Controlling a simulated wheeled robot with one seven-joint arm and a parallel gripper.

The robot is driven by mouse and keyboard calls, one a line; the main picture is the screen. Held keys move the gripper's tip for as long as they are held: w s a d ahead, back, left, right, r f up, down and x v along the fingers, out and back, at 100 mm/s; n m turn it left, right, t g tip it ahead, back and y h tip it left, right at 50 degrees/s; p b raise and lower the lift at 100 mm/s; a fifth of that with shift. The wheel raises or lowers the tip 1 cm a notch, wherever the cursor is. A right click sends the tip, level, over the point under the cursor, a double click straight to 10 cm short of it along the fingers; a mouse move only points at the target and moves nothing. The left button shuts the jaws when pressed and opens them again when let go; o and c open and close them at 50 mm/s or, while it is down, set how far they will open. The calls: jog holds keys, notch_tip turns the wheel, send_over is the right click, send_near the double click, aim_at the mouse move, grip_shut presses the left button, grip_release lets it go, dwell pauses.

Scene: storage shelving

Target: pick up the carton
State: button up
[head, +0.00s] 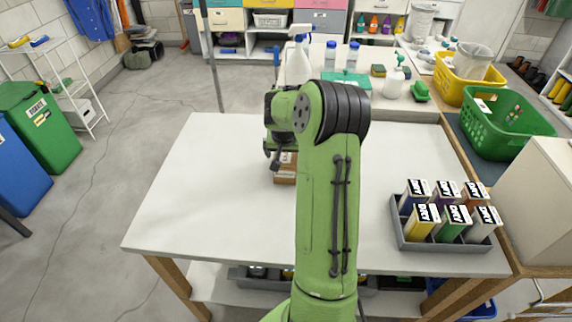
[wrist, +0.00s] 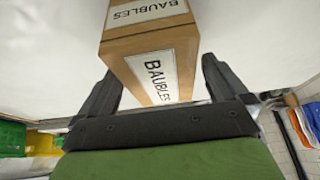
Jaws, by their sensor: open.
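The carton is a brown box with white labels reading BAUBLES. It stands on the white table, partly hidden behind my arm, in the head view (head: 284,177). In the wrist view the carton (wrist: 178,42) fills the middle of the picture, with two labelled faces showing. My gripper (wrist: 160,70) is open, with one dark finger on either side of the carton's near end. A narrow gap shows beside the right finger; whether the left finger touches cannot be told. In the head view my gripper (head: 273,152) is mostly hidden by my arm, at the carton.
A grey tray (head: 446,247) of several small boxes stands at the table's right. Spray bottles (head: 298,62) and a green basket (head: 505,122) are behind and at the right. The white table (head: 205,190) is clear on its left side.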

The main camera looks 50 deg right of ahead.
jog(key=shift+x, duration=1.05)
jog(key=shift+r, duration=0.15)
jog(key=shift+f+b, duration=0.3)
jog(key=c, duration=1.3)
jog(key=shift+o, duration=0.2)
notch_tip(320, 180, up, 11)
jog(key=p, duration=0.3)
jog(key=shift+f, duration=0.2)
